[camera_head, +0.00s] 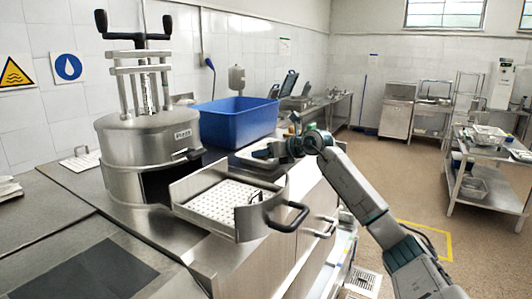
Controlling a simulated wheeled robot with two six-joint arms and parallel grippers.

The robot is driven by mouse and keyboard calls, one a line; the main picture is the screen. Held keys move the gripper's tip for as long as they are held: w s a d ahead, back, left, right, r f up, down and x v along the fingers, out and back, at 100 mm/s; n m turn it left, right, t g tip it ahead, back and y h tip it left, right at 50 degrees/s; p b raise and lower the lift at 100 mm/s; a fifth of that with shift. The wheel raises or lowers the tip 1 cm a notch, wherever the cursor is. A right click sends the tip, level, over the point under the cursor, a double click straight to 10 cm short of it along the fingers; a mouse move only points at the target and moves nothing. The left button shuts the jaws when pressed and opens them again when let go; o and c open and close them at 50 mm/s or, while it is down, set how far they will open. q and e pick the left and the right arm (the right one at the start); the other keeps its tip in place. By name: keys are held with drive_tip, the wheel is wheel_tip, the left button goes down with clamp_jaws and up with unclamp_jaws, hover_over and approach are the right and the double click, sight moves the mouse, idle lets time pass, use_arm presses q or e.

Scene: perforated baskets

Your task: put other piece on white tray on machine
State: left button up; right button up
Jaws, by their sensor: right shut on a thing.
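The steel machine (150,140) stands on the left counter, with a round body and a press frame on top. Its front holder is out and has a black handle. The white perforated tray (222,203) lies flat inside this holder. My right gripper (274,149) is beyond the holder, by the front of the blue bin. It is shut on a white piece (256,157), mostly seen edge-on at the counter; whether the piece touches the counter is unclear. My left gripper is not in view.
A blue bin (238,121) stands behind the gripper. Another white perforated piece (82,160) lies left of the machine. The holder's black handle (288,216) sticks out to the right. A steel trolley (487,155) stands at far right; the floor between is clear.

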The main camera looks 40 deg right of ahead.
drive_tip(key=shift+f+b, duration=0.3)
drive_tip(key=shift+f, duration=0.05)
drive_tip(key=o, duration=1)
drive_tip(key=shift+s+a, duration=0.15)
drive_tip(key=shift+r, duration=0.15)
